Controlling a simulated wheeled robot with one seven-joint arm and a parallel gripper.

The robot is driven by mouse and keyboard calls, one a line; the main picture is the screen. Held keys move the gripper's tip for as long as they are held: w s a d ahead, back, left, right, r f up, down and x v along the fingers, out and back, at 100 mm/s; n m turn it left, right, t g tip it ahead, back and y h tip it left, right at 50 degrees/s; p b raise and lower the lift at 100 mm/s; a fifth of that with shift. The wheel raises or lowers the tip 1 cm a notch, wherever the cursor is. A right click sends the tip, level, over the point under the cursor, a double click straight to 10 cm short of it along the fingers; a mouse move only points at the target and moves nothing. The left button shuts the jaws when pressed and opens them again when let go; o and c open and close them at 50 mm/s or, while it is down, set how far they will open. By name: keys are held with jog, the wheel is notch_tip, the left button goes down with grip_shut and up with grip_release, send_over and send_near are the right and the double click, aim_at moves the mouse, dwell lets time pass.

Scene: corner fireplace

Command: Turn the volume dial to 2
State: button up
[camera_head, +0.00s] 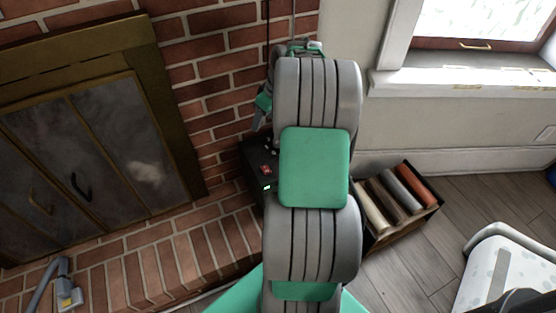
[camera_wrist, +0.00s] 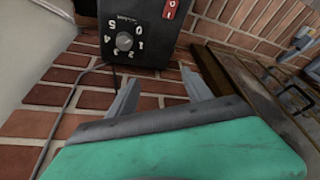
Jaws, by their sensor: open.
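The volume dial (camera_wrist: 124,42) is a small round grey knob on the face of a black box (camera_wrist: 150,55), with white numbers 0 to 5 around it. The numbers look upside down in the wrist view, and I cannot tell which one the knob points at. My gripper (camera_wrist: 159,75) is open and empty, its two fingers apart. The fingertips are below and to the right of the dial in the wrist view, not around it. In the head view the black box (camera_head: 257,168) is partly hidden behind my arm, and my gripper (camera_head: 257,119) shows only in part.
A red switch (camera_wrist: 171,9) is on the box beside the dial. A dark cable (camera_wrist: 70,95) runs over the bricks. The fireplace doors (camera_head: 90,160) are at left. A crate of rolls (camera_head: 432,216) stands right of my arm, with a white chair (camera_head: 510,262) farther right.

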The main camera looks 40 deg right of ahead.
jog(key=s+d+f+b, duration=0.2)
jog(key=d+f, duration=0.6)
jog(key=f, duration=0.1)
jog(key=shift+n, duration=0.3)
jog(key=b+x, duration=0.1)
jog(key=x, duration=0.6)
jog(key=shift+w+r+b, duration=0.15)
jog(key=shift+w+b, duration=0.2)
jog(key=shift+w, duration=0.05)
jog(key=shift+c, duration=0.3)
jog(key=shift+a, duration=0.1)
grip_shut()
